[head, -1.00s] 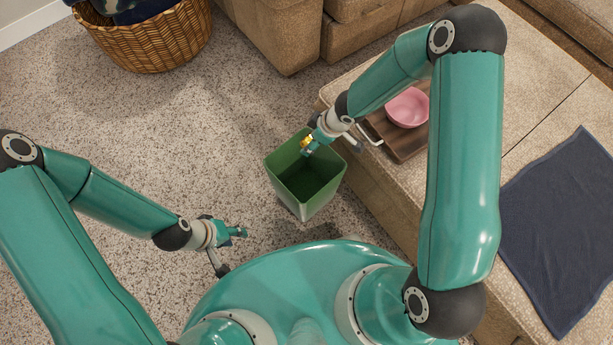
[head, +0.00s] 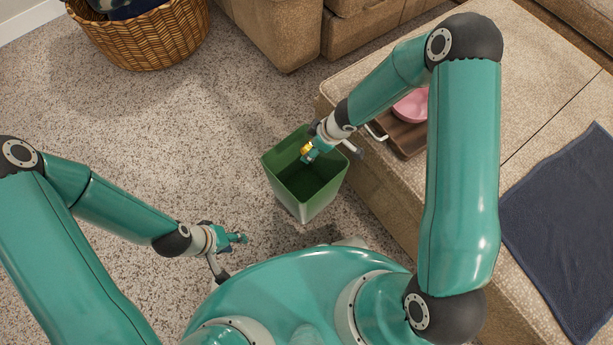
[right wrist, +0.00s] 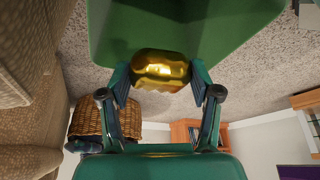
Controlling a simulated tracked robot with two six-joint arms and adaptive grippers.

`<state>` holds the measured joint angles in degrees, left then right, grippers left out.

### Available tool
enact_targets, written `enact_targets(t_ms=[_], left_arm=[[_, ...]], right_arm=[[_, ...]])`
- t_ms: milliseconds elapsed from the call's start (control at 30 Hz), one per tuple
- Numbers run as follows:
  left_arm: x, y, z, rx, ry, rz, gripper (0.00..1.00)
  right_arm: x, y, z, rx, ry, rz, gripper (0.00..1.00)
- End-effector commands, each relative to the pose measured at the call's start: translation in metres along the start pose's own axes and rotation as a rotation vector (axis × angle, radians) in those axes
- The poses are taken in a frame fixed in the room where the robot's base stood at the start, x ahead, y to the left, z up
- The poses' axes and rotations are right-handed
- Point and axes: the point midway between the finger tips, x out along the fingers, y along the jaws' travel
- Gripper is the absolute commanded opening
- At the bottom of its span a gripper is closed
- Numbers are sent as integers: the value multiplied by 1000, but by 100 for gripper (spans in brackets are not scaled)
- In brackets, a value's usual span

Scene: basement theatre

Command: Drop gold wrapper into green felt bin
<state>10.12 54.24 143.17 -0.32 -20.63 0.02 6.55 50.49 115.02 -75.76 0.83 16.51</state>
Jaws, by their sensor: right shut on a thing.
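The green felt bin (head: 317,195) stands upright on the carpet, in the middle of the head view. My right gripper (head: 307,153) is over the bin's opening, near its back rim. It is shut on the gold wrapper (right wrist: 161,70), a shiny crumpled piece clearly seen between both fingers in the right wrist view. In that view the bin's green wall (right wrist: 185,25) fills the top behind the wrapper. My left gripper (head: 243,238) is low over the carpet, left of the bin and apart from it. Whether its fingers are open is unclear.
A beige sofa section (head: 480,120) stands right of the bin, bearing a brown tray (head: 405,138), a pink bowl (head: 412,106) and a dark blue cloth (head: 565,230). A wicker basket (head: 145,40) stands at the back left. The carpet (head: 110,130) left of the bin is clear.

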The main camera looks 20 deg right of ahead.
Motion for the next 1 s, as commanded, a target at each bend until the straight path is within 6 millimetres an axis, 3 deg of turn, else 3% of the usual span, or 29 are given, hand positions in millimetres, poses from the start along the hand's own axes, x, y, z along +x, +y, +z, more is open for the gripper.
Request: enact_targets(t_ms=[33,67,233,1000], left_arm=[[0,0,0,0,0,0,40],[0,0,0,0,0,0,40],[0,0,0,0,0,0,40],[0,0,0,0,0,0,40]], right_arm=[[0,0,0,0,0,0,52],[0,0,0,0,0,0,65],[0,0,0,-1,0,0,92],[0,0,0,0,0,0,92]])
